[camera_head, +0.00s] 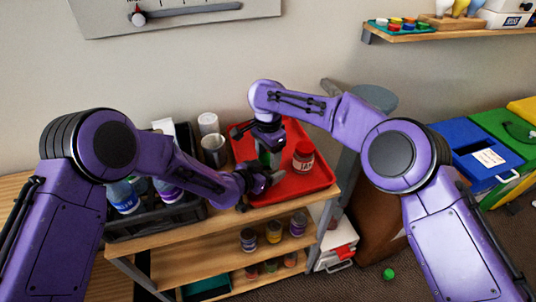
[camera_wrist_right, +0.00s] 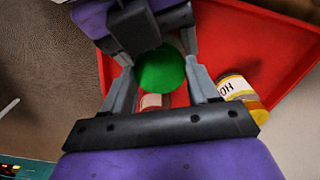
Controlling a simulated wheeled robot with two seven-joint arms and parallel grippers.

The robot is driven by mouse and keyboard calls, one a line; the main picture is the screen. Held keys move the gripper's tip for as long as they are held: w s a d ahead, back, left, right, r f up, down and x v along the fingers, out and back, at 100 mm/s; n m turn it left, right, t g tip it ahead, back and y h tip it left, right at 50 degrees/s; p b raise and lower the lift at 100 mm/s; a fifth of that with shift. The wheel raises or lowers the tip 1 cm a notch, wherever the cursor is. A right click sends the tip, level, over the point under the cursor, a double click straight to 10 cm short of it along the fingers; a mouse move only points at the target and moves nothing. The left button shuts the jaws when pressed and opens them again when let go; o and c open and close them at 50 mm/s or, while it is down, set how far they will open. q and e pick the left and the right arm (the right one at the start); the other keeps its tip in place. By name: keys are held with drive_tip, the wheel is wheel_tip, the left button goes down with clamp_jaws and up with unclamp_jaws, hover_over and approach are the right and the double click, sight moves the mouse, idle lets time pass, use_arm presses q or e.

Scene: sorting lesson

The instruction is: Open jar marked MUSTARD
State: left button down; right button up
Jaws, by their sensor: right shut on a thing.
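My right gripper (camera_head: 268,147) is over the red tray (camera_head: 318,178) on the cart's top. In the right wrist view its fingers (camera_wrist_right: 162,88) are closed around a round green lid (camera_wrist_right: 160,68). What is under the lid is mostly hidden, and no MUSTARD marking is readable. My left gripper (camera_head: 262,180) is at the tray's front left, close to the right one. Its dark jaws show at the top of the wrist view (camera_wrist_right: 145,25), but whether they grip anything is unclear. A red-lidded jar (camera_head: 303,157) with a white label stands on the tray, right of the grippers.
A jar with a yellow and white label (camera_wrist_right: 238,90) is beside my right gripper in the wrist view. A black caddy (camera_head: 160,217) with bottles and a metal cup (camera_head: 214,150) are left of the tray. Several small jars (camera_head: 273,232) stand on the shelf below.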

drive_tip(key=n, duration=0.5)
drive_tip(key=shift+r, duration=0.1)
drive_tip(key=n, duration=0.4)
drive_tip(key=shift+w, duration=0.1)
